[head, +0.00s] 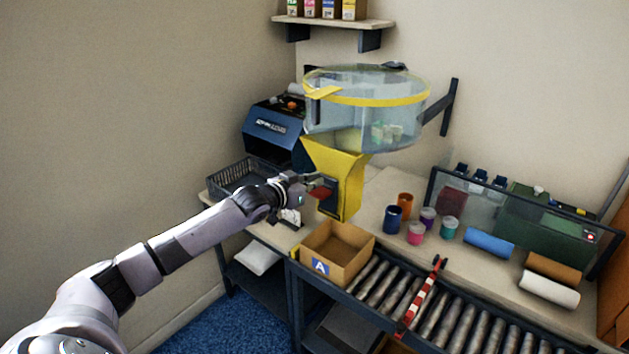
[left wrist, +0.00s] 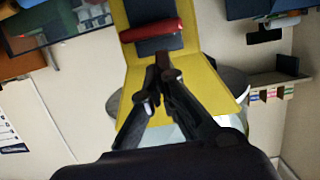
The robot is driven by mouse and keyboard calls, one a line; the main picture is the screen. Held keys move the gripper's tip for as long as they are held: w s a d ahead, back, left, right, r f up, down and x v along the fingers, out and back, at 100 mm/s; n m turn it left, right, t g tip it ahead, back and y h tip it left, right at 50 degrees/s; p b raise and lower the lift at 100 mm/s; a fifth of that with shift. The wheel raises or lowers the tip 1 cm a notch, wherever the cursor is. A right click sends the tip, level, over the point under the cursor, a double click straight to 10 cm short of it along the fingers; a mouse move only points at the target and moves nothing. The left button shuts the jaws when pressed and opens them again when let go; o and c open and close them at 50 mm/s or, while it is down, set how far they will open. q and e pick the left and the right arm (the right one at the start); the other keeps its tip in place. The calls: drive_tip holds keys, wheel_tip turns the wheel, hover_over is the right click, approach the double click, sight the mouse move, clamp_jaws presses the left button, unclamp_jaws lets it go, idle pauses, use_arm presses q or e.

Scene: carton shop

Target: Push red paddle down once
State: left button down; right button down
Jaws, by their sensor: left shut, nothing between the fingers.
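The red paddle (head: 320,192) sticks out from a dark plate on the front of the yellow chute (head: 349,180), below the clear drum (head: 365,112). In the left wrist view the paddle (left wrist: 152,32) is a red bar across the dark plate on the yellow surface. My left gripper (head: 303,190) is at the paddle's left in the head view. Its fingers are shut and empty, and in the left wrist view the fingertips (left wrist: 164,60) are close to the paddle's edge. I cannot tell whether they touch. My right gripper is not in view.
An open carton marked A (head: 337,252) stands below the chute at the end of the roller conveyor (head: 400,300). A dark basket (head: 240,178) and a blue machine (head: 275,133) are behind my arm. Several coloured cups (head: 415,232) stand to the right.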

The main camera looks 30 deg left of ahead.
use_arm(q)
drive_tip(key=shift+f, duration=0.45)
